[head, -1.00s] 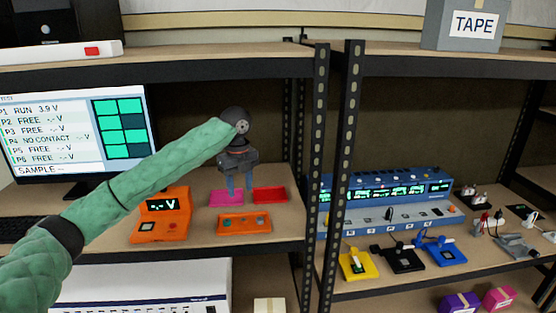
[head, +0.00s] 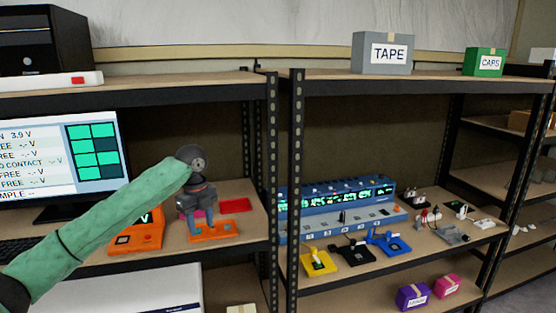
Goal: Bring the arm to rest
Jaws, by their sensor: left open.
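My left arm in a green sleeve comes in from the left. Its dark gripper (head: 199,228) points down, with its two blue-grey fingers apart and nothing seen between them. The fingertips are over or just behind the small orange tray (head: 228,234) on the left shelf; I cannot tell whether they touch it. The gripper partly hides a magenta tray (head: 197,213). A red tray (head: 236,205) lies just to its right. My right gripper is not in view.
An orange meter (head: 138,238) stands left of the gripper, partly behind my arm, with a monitor (head: 60,160) behind. Black shelf posts (head: 295,190) rise to the right. Beyond them are a blue instrument rack (head: 335,205) and yellow, black and blue fixtures. The upper shelf (head: 150,85) hangs above.

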